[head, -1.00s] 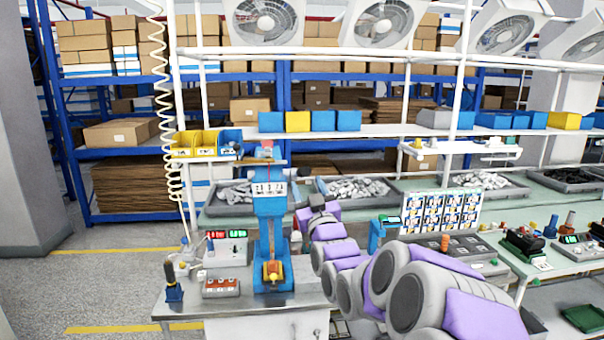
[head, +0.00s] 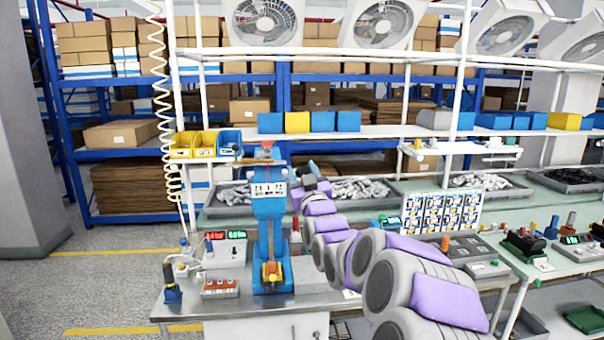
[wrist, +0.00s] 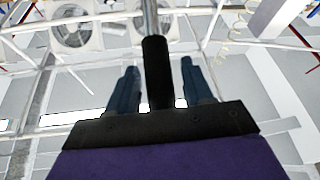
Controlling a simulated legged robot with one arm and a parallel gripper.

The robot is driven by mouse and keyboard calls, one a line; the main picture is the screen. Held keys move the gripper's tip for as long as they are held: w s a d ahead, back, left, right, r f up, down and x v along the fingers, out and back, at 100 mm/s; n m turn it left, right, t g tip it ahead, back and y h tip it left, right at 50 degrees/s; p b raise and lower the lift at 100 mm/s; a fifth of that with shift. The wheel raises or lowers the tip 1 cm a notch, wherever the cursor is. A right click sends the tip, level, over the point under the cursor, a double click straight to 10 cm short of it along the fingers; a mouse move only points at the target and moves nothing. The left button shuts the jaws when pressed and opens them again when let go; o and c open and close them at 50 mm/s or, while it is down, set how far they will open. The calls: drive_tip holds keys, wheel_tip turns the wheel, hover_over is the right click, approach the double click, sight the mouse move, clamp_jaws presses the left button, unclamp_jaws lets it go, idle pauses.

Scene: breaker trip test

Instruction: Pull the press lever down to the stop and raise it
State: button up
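The blue press (head: 268,215) stands upright on the metal-topped bench (head: 325,278), left of my arm in the head view. In the wrist view, the black grip of the press lever (wrist: 157,78) lies between the two fingers of my gripper (wrist: 159,66), with a metal rod running up out of it. A gap shows on both sides of the grip, so my gripper is open around it and not clamped. In the head view, my gripper (head: 313,170) is small, at the upper right of the press; the lever's grip cannot be made out there.
A dark-handled device (head: 172,285) stands at the bench's left edge. Yellow and blue bins (head: 205,145) hang behind. Trays of metal parts (head: 360,190) lie on the rear bench.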

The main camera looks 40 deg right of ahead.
clamp_jaws()
idle(0.4)
